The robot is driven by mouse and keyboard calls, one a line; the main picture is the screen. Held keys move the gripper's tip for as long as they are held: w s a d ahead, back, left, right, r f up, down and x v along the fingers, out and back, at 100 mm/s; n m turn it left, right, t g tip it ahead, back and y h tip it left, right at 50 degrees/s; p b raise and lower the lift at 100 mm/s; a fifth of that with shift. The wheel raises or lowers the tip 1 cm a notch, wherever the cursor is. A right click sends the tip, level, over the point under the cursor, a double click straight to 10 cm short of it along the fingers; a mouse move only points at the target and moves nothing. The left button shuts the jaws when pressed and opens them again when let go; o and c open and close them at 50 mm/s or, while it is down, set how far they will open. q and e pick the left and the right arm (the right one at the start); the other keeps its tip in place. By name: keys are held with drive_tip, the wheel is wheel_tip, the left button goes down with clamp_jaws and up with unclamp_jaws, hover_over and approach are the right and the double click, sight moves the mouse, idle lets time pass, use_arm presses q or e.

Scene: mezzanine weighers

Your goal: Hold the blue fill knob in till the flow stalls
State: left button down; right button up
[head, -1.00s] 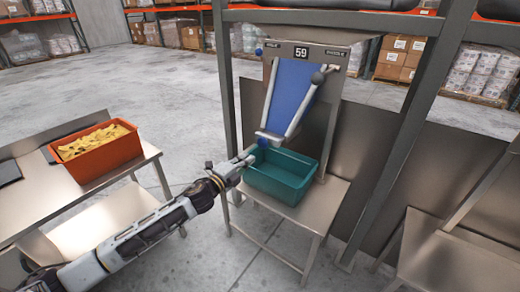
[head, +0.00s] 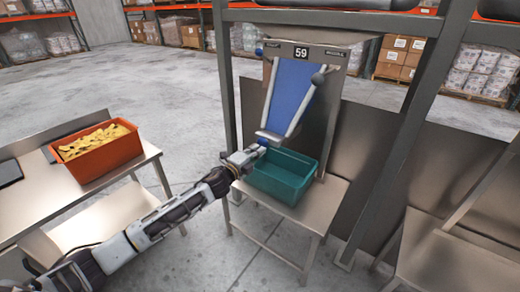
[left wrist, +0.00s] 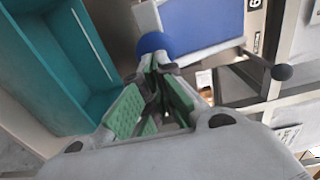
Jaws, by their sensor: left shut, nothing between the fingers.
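The blue fill knob (head: 263,142) sits at the lower left of the weigher's chute, just above the teal tote (head: 309,181). My left gripper (head: 258,150) is shut and empty, its tips right at the knob. In the left wrist view the blue knob (left wrist: 152,43) is round and lies straight past the green-padded fingertips (left wrist: 157,62). The tips touch it or nearly so; I cannot tell how far in it is. The weigher's blue chute (head: 291,90) slopes down under a "59" sign. No flow shows. My right gripper is out of view.
A dark ball-ended lever (head: 318,79) stands at the chute's right. The teal tote rests on a steel stand (head: 312,210). An orange tote (head: 103,158) of yellow pieces stands on the left bench (head: 60,205). A grey frame post (head: 227,90) rises just left of the weigher.

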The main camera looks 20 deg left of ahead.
sight(264, 144)
use_arm(q)
drive_tip(key=shift+x, duration=0.9)
drive_tip(key=shift+w, duration=0.1)
drive_tip(key=shift+w+d+r, duration=0.15)
drive_tip(key=shift+w, duration=0.15)
drive_tip(key=x, duration=0.3)
drive_tip(key=shift+p, duration=0.3)
drive_tip(key=shift+s, duration=0.1)
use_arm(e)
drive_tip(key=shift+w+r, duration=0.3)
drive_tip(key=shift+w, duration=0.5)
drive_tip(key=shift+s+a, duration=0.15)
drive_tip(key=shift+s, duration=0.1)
use_arm(q)
drive_tip(key=shift+r, duration=0.1)
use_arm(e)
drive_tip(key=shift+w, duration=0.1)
